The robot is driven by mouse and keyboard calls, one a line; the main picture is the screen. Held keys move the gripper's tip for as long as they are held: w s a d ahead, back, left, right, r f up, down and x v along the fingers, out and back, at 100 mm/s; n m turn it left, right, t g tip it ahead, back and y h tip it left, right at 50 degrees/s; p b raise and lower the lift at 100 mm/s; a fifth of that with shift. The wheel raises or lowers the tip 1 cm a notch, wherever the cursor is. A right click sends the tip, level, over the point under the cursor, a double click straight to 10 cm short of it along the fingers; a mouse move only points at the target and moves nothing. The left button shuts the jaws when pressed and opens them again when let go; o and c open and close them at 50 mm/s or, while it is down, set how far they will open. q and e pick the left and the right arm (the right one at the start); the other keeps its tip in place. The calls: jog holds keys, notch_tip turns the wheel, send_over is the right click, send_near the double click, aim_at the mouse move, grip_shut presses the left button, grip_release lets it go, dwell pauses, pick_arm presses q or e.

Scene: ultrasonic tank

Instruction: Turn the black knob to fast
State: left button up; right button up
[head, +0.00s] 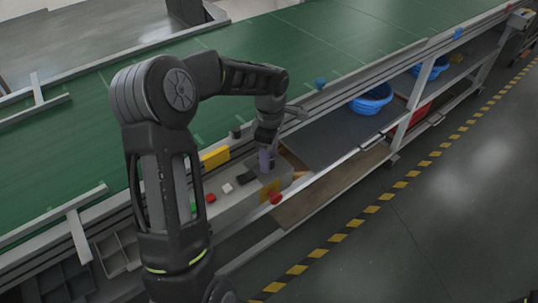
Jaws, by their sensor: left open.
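A grey control box (236,205) stands on the lower shelf beside the conveyor. On its top is a row with a green button (193,207), a red button (211,198), a white piece (227,188) and a black piece (248,177). The black piece looks like the black knob, but it is too small to read its setting or any marks. My left gripper (267,161) points down just right of the black piece, over the box's right end. It is open; I cannot tell whether it touches anything. My right gripper is not in view.
A green conveyor belt (330,40) runs behind the box. A yellow block (215,157) and a small dark cylinder (236,132) are near its edge. A red knob (276,198) is on the box's front. Blue baskets (371,99) stand on the shelf to the right. The floor in front is clear.

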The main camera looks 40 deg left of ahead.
pick_arm(q)
jog(key=shift+f, duration=0.2)
jog(key=shift+c, duration=0.3)
grip_shut()
